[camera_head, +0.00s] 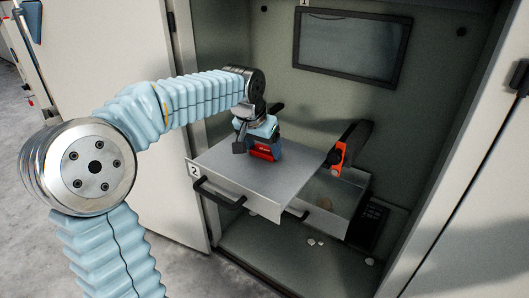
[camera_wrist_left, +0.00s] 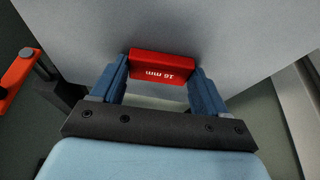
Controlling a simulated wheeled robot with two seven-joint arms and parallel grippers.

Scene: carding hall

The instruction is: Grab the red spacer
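The red spacer (camera_wrist_left: 163,70) is a small block with white "18 mm" lettering, upside down in the left wrist view. It also shows in the head view (camera_head: 264,152), low over the flat grey top of the pulled-out unit marked 2 (camera_head: 215,163). My left gripper (camera_wrist_left: 160,76) has one blue finger on each side of the spacer, and both fingertips appear to touch its ends. In the head view the left gripper (camera_head: 262,145) points down there. Whether the spacer's underside rests on the grey top is hidden. My right gripper is not in view.
A lower open drawer (camera_head: 335,205) with a round tan piece in it lies to the right. A black and orange part (camera_head: 340,152) juts out beside it. Cabinet walls and a dark panel (camera_head: 350,45) close off the back. Small pale bits lie on the cabinet floor (camera_head: 290,255).

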